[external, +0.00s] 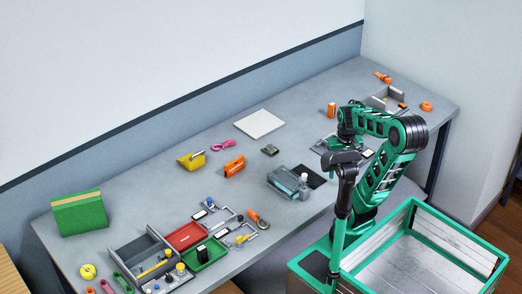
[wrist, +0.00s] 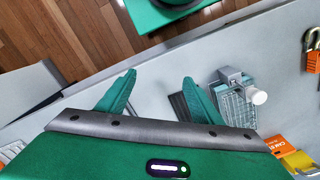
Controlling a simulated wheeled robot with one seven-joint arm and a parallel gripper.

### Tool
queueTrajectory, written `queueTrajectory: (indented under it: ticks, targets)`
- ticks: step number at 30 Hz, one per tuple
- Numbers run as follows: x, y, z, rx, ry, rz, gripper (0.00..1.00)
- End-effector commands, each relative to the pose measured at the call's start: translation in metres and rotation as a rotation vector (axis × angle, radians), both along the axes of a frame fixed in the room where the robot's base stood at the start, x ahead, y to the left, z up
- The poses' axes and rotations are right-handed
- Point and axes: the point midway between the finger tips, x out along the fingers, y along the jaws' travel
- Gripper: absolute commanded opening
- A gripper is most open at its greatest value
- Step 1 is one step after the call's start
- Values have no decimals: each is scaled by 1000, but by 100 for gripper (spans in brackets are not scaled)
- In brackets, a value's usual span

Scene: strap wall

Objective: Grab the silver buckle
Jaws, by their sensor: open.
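I cannot make out a silver buckle with certainty in either view. A small dark grey piece (external: 270,150) lies mid-table in the external view, too small to identify. In the wrist view, my gripper (wrist: 158,78) shows two green fingers spread apart with nothing between them. It is above the grey table (wrist: 75,108) near its edge. In the external view the arm is folded over the right part of the table, and its fingertips are hard to make out. A grey clamp-like device with a white knob (wrist: 240,88) is right of the fingers in the wrist view.
A red tray (external: 185,236), a green tray (external: 205,255) and a green box (external: 79,214) stand at the left. A yellow piece (external: 191,160), an orange piece (external: 234,167) and a white board (external: 260,123) lie mid-table. An orange padlock (wrist: 313,60) is at the wrist view's right edge.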

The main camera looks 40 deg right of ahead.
Motion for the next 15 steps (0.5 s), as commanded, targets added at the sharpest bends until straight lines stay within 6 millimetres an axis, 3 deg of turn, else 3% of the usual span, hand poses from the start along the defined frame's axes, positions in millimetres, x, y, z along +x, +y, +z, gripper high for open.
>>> queueTrajectory:
  ticks: [3,10,12,15]
  targets:
    - [0,0,0,0,0,0,81]
    - [0,0,0,0,0,0,81]
    - [-9,0,5,1,-14,10,81]
    - [4,-1,8,7,-20,56,81]
